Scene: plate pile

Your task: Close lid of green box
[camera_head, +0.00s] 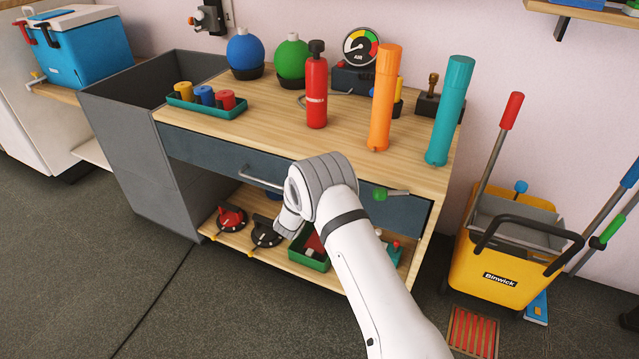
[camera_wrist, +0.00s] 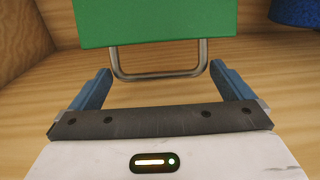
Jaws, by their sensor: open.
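The green box (camera_head: 309,264) sits on the lower shelf of the wooden bench, partly hidden behind my arm. Something red shows inside it, so its top is at least partly uncovered. In the wrist view a flat green panel (camera_wrist: 155,22) with a bent metal handle (camera_wrist: 158,75) lies just ahead; I cannot tell whether it is the lid. My gripper (camera_wrist: 160,70) is open, with one blue finger on each side of the handle. The fingers look apart from it. In the head view my wrist covers most of the gripper.
A drawer with a metal handle (camera_head: 260,180) is above the shelf. Red (camera_head: 231,219) and black (camera_head: 265,235) round devices stand left of the box. A blue item (camera_wrist: 296,12) is at the wrist view's top right.

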